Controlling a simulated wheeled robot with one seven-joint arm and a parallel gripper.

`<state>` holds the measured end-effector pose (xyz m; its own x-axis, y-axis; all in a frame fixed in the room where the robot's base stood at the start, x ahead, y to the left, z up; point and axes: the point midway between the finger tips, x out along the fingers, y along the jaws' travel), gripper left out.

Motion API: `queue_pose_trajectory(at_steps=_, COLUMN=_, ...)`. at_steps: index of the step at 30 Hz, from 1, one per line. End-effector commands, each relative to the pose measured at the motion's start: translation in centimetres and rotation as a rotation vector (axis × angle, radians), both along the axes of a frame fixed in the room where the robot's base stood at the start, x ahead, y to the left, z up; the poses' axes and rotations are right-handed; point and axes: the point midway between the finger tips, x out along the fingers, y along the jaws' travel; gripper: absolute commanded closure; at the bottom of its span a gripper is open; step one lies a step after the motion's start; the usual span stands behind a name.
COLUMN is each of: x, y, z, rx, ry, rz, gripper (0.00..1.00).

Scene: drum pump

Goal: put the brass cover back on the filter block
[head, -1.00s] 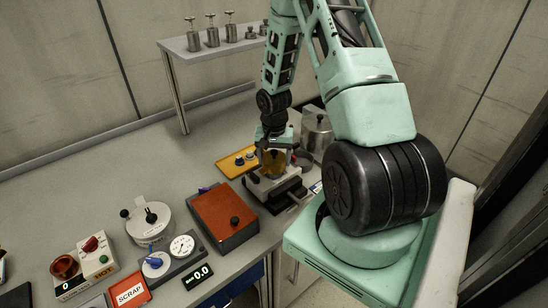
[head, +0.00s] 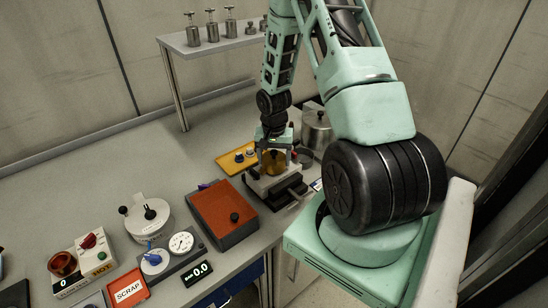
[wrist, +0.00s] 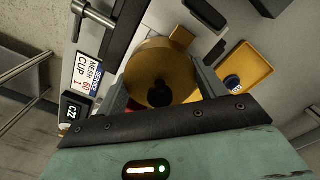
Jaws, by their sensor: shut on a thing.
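The brass cover (head: 273,163) is a round golden disc with a black knob, which shows in the wrist view (wrist: 150,68). My gripper (head: 273,147) is shut on it; in the wrist view my gripper's fingers (wrist: 162,92) lie on both sides of the disc. The filter block (head: 263,188) is the pale block with dark parts under the cover. The cover is at or just above its top; I cannot tell whether they touch. The block's top is mostly hidden by the cover and gripper.
A yellow tray (head: 228,163) with small knobs lies behind the block, also seen in the wrist view (wrist: 257,63). A metal pot (head: 315,128) stands close at right. An orange-topped box (head: 217,208) is at left. A label card (wrist: 85,75) lies near the block.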

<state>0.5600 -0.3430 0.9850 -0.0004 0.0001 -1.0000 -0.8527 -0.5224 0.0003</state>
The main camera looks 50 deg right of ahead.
Motion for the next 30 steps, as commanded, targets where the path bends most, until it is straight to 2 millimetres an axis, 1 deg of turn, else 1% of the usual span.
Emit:
queue_pose_trajectory(at_steps=8, x=0.02, y=-0.01, z=0.01, rx=-0.001, ry=-0.001, rz=0.000, gripper=0.58)
queue_pose_trajectory(at_steps=30, x=0.02, y=-0.03, z=-0.75, rx=-0.001, ry=-0.001, rz=0.001, gripper=0.58)
